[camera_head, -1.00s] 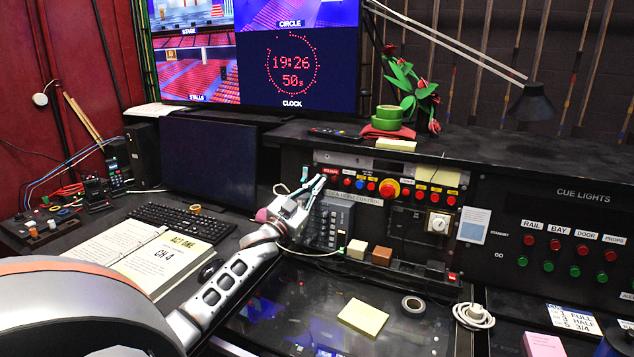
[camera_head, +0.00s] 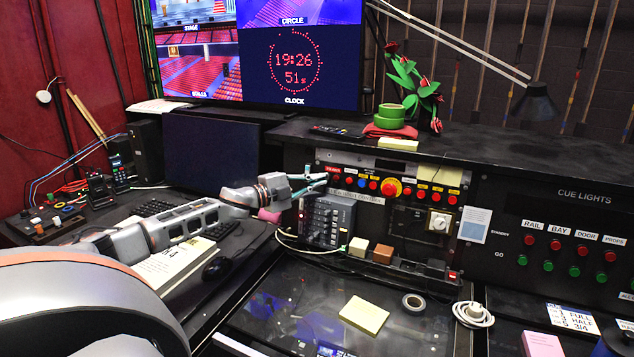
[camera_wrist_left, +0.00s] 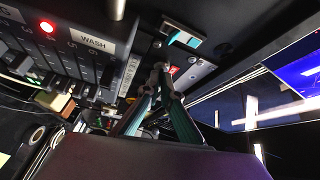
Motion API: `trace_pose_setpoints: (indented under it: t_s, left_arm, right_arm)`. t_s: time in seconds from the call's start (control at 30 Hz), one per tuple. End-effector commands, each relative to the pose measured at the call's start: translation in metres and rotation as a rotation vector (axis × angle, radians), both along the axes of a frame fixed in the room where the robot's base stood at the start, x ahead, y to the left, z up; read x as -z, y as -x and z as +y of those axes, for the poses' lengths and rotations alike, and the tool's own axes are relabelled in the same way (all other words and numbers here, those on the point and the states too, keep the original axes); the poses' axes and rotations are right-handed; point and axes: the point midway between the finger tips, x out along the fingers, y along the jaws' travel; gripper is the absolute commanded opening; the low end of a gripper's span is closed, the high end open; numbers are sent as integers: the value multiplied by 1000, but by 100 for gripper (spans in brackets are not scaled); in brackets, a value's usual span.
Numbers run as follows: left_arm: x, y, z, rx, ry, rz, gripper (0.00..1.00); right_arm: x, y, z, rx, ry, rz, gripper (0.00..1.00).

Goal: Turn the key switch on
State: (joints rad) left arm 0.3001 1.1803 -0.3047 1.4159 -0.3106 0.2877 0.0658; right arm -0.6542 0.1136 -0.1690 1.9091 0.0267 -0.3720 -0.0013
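The key switch cannot be made out clearly in the head view; the left end of the control panel (camera_head: 345,157) is partly behind my gripper. My left gripper (camera_head: 326,181) reaches that end from the left, its teal fingers converging toward the panel face. In the left wrist view its two fingertips (camera_wrist_left: 162,72) come together, close to a small silver plate with a red label (camera_wrist_left: 175,70). A teal piece on a pale plate (camera_wrist_left: 186,39) sits just beyond them. Whether anything is between the tips is hidden. My right gripper is not in view.
A fader box (camera_head: 328,220) stands just below the gripper. Coloured buttons and a red knob on yellow (camera_head: 389,188) line the panel to the right. A round white dial (camera_head: 439,222) is farther right. A monitor (camera_head: 209,153) stands behind the arm.

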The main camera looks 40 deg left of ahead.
Motion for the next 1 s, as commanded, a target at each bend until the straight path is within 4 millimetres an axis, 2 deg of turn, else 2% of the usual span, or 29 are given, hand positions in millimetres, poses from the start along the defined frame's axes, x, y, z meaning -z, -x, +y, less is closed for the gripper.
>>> trace_pose_setpoints:
  t_s: [0.4, 1.0]
  left_arm:
    - [-3, 0, 0, 30, -194, 61, 0]
    - [-2, -1, -1, 39, -237, 74, 0]
  right_arm:
    - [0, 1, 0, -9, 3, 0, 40]
    - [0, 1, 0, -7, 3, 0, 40]
